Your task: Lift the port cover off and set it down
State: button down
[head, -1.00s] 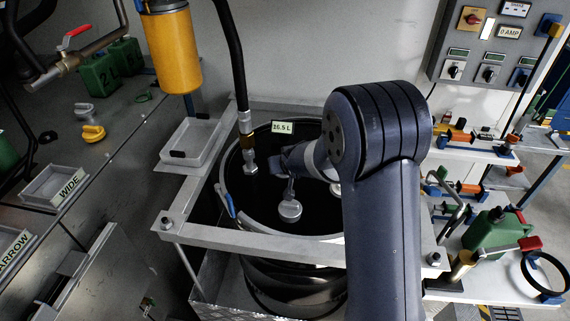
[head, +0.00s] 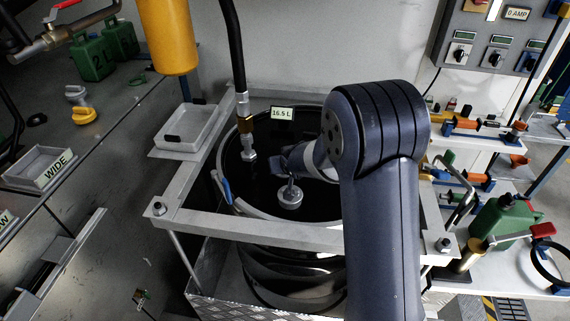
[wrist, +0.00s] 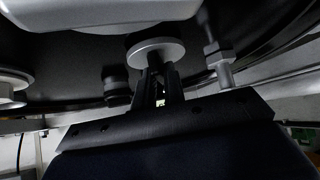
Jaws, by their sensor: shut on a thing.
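The port cover appears to be the small round silver disc (head: 289,198) on the dark top of the drum (head: 262,182), inside a pale metal frame. My gripper (head: 290,173) reaches over the drum from the right, its fingers directly above the disc. In the wrist view the two dark fingers (wrist: 158,88) are shut at the grey disc (wrist: 155,49). The exact grip is partly hidden by the disc. I cannot see a clear gap between the disc and the drum top.
A black hose with a brass and silver fitting (head: 248,140) stands on the drum beside the disc. A tray marked WIDE (head: 45,182) is on the left bench. A yellow cylinder (head: 168,35) hangs above.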

jog(key=c, duration=1.4)
grip_release()
jog(key=p+v, duration=0.1)
jog(key=v, duration=1)
jog(key=shift+w+a+f, duration=0.1)
jog(key=shift+w+f, duration=0.05)
jog(key=b+x, duration=0.1)
jog(key=x, duration=0.9)
jog(key=shift+w+f, duration=0.25)
jog(key=shift+f, duration=0.1)
notch_tip(320, 180, up, 4)
jog(key=p, duration=0.3)
jog(key=shift+r+p, duration=0.1)
jog(key=shift+p, duration=0.25)
